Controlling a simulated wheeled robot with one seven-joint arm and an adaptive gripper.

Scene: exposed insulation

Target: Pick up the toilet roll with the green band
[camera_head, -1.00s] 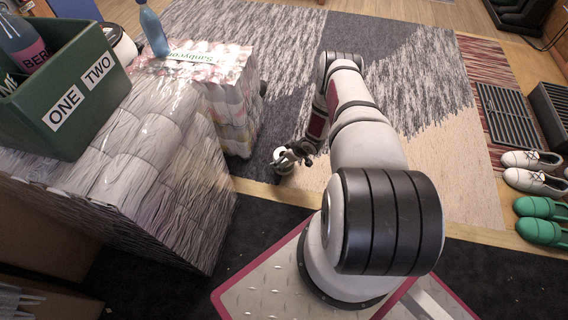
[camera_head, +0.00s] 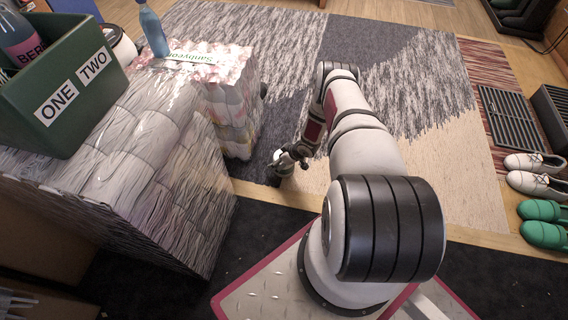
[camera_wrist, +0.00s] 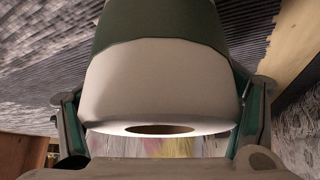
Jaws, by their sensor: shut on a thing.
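The toilet roll with the green band (camera_wrist: 160,85) fills the middle of the wrist view, its white end with the dark core hole facing the bottom of the picture and its green band above. My gripper (camera_wrist: 160,118) has a finger on each side of the roll and is shut on it. In the head view the roll (camera_head: 279,156) is a small white shape at my gripper (camera_head: 284,165), low beside the wrapped packs. My gripper hides part of it there, and I cannot tell whether it touches the floor.
A wrapped pack (camera_head: 232,110) stands just left of my gripper. A larger wrapped stack (camera_head: 150,165) bears a green box (camera_head: 60,85) labelled ONE and TWO, and a blue bottle (camera_head: 153,32) stands behind. Shoes (camera_head: 537,185) lie far right. The rug (camera_head: 420,120) is mostly clear.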

